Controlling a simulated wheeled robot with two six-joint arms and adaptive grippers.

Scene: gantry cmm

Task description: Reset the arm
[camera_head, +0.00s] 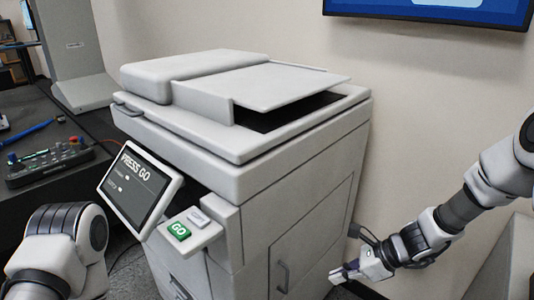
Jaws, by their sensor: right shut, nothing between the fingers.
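My right arm comes in from the right edge. Its gripper (344,273) is low at the right side of a large light grey copier (300,215), pointing left, and its fingers look closed with nothing visible between them. I cannot tell whether it touches the copier. Part of my left arm (62,245) shows at the lower left; its gripper is out of the picture. The copier has a tilted screen (139,188) reading "PRESS GO" and a green GO button (179,231) beside a pale button (198,217).
A dark table (75,105) at the left holds a control box (48,160) with knobs and a blue tool (30,131). A grey machine column (72,50) stands behind. A wall screen (440,10) hangs at upper right. Open air lies between the copier and my right forearm.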

